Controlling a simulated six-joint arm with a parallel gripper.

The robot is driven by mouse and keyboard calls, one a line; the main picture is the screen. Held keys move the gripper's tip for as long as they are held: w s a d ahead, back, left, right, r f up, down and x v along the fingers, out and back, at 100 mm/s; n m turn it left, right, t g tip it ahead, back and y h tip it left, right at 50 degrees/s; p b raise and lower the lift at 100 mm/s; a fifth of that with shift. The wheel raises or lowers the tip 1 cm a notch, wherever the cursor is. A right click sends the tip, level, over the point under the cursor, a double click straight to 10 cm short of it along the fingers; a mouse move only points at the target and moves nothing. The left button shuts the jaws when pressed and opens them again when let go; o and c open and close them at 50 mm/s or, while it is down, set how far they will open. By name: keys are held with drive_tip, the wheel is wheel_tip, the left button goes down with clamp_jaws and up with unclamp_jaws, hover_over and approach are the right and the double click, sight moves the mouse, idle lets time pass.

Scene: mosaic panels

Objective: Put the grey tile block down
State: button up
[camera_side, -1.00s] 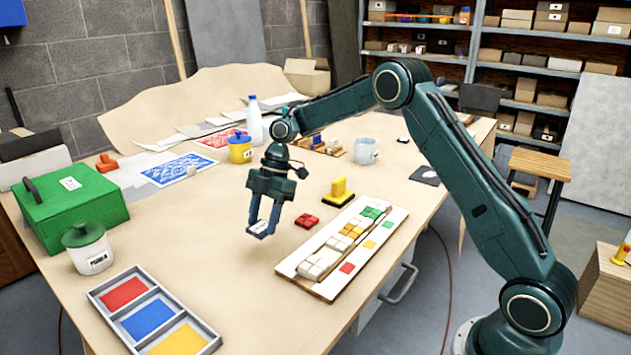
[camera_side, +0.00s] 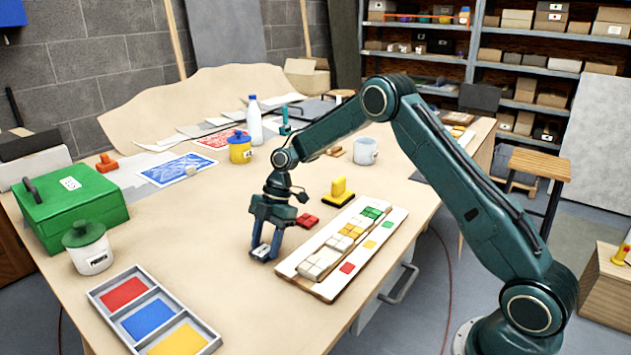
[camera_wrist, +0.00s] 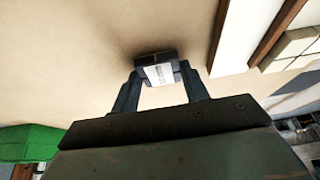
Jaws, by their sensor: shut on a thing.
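My gripper (camera_side: 265,249) is shut on the grey tile block (camera_side: 261,252), low over the bare table left of the white mosaic panel. In the wrist view, my gripper (camera_wrist: 159,76) has one finger on each side of the grey tile block (camera_wrist: 158,71), whose light face shows between the fingertips. A dark shadow lies close beside the block on the table. I cannot tell whether the block touches the table.
The mosaic panel (camera_side: 293,268) with white, yellow and green tiles lies just right. A red tile block (camera_side: 307,220) and a yellow-handled tool (camera_side: 340,192) stand behind. A three-part colour tray (camera_side: 100,298) is front left. The table's left middle is clear.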

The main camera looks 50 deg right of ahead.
drive_tip(key=shift+f, duration=0.15)
drive_tip(key=o, duration=1)
drive_tip(key=v, duration=1.2)
drive_tip(key=shift+r, duration=0.25)
